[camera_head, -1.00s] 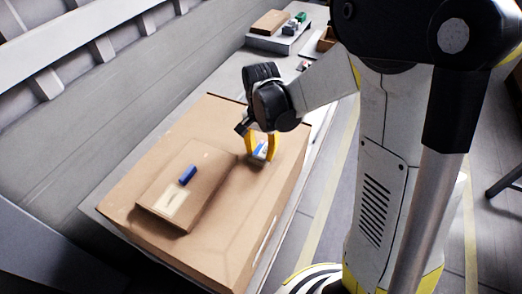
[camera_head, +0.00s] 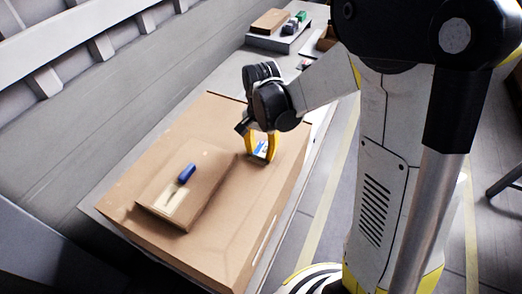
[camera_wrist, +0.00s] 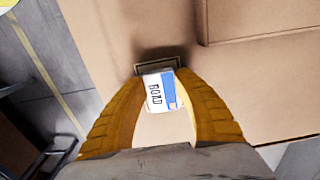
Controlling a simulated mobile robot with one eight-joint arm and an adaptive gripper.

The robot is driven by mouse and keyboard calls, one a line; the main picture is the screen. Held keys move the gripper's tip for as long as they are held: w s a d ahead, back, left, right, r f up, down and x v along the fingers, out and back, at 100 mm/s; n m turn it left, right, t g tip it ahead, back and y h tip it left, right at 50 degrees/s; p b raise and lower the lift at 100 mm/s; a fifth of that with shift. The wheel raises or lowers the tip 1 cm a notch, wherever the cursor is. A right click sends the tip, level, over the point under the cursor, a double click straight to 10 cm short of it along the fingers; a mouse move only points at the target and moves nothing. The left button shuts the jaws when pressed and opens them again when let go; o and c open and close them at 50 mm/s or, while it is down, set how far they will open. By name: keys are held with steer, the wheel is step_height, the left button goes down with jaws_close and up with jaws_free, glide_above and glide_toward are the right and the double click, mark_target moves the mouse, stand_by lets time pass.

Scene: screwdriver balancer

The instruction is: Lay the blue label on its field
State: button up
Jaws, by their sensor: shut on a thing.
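My gripper (camera_head: 261,157) has yellow fingers, and they are shut on a white label with a blue patch and dark lettering (camera_wrist: 154,94). The label also shows between the fingertips in the head view (camera_head: 261,148). It is over the right part of the large cardboard box, and I cannot tell whether it touches the top. In the wrist view, a dark-rimmed rectangle (camera_wrist: 176,63) lies just beyond the label, partly hidden by it. A pale rectangular field (camera_head: 171,204) is on the smaller box, left of my gripper.
The smaller flat box (camera_head: 208,188) lies on the large box (camera_head: 245,215). A dark blue block (camera_head: 187,173) rests on the smaller box near the pale field. A grey stand (camera_head: 277,42) with a box and small items is at the back. The large box's front right is clear.

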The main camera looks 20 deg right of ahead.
steer(key=o, duration=0.9)
step_height(320, 180, up, 12)
steer(key=shift+s, duration=0.1)
stand_by(0.4)
steer(key=s+f+n+t+b, duration=0.4)
steer(key=s+n+t+b, duration=0.3)
steer(key=s, duration=0.6)
steer(key=shift+d+n, duration=0.45)
steer(key=shift+n, duration=0.55)
